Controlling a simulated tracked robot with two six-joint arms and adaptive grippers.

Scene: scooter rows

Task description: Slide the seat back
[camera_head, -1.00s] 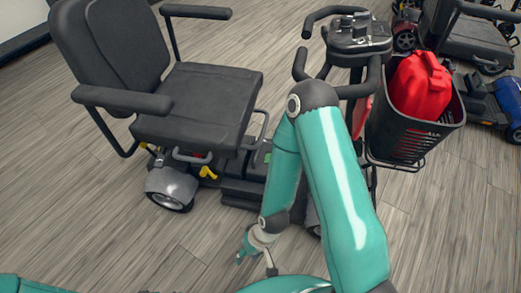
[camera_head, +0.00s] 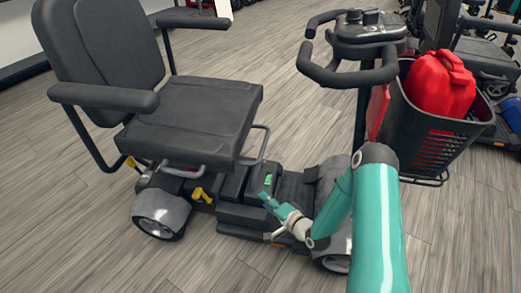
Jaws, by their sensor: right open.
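The black seat (camera_head: 190,108) of the mobility scooter shows at left centre, with its backrest (camera_head: 105,45) and two armrests. It sits above the scooter's base. A grey bar (camera_head: 182,171) and a yellow lever (camera_head: 202,195) show under its front edge. A thin looped bar (camera_head: 262,148) sticks out at its right side. My right gripper (camera_head: 274,212) is open and empty, in front of the scooter's dark base, right of the yellow lever and below the seat. It looks apart from the seat; contact with the base cannot be told. My left gripper is out of view.
The tiller with handlebars (camera_head: 360,55) rises to the right of the seat. A black basket (camera_head: 428,135) on it holds a red canister (camera_head: 440,84). More scooters stand at the upper right. The wooden floor (camera_head: 70,220) is clear at left and front.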

